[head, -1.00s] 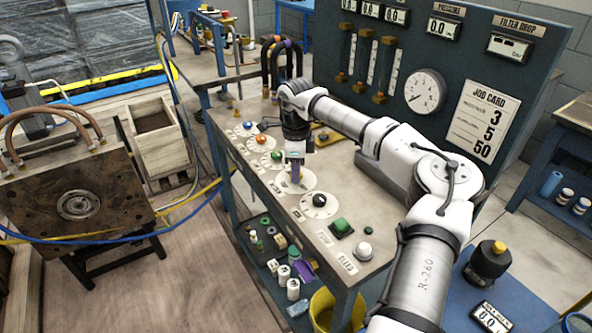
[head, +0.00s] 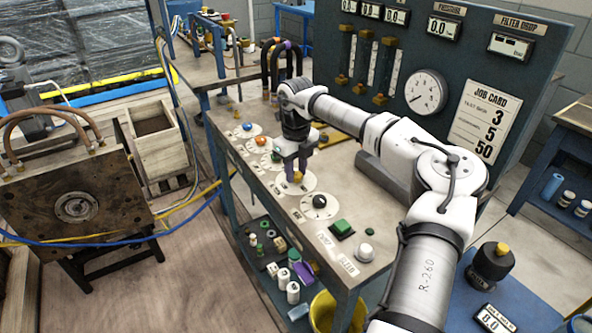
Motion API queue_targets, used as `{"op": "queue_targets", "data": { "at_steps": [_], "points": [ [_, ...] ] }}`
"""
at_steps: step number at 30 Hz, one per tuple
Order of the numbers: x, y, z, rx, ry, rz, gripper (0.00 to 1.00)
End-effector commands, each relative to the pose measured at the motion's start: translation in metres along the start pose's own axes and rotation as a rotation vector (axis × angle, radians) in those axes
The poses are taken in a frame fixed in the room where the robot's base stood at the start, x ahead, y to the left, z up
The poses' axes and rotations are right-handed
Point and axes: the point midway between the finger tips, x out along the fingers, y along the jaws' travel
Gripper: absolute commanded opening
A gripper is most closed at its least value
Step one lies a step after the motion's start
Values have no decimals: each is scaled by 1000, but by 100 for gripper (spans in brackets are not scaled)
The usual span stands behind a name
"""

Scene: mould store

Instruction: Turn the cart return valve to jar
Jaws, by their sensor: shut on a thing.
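A row of round white dials with coloured knobs runs along the left side of the cart's bench top (head: 385,232). My gripper (head: 295,172) points down over the dial (head: 307,186) between the green and black knobs. It is shut on that dial's knob, the valve knob, which is mostly hidden by the fingers. Some purple and brownish yellow shows at the fingertips. The dial's markings and label are too small to read, so I cannot tell which position the knob points to.
The black knob (head: 319,201) is close in front, the green knob (head: 277,157) close behind, with orange (head: 261,140) and blue (head: 247,126) ones beyond. A green button (head: 341,227) and a white button (head: 365,250) are at the front. The gauge panel (head: 465,62) stands to the right.

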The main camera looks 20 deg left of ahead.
Motion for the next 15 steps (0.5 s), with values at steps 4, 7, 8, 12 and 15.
{"op": "queue_targets", "data": {
  "at_steps": [4, 7, 8, 12, 15],
  "points": [
    [-1, -1, 0, 33, 1, -2, 7],
    [-1, -1, 0, 43, 1, -2, 7],
    [-1, -1, 0, 45, 1, -2, 7],
    [-1, -1, 0, 48, 1, -2, 7],
    [-1, -1, 0, 48, 0, -1, 7]
  ]
}}
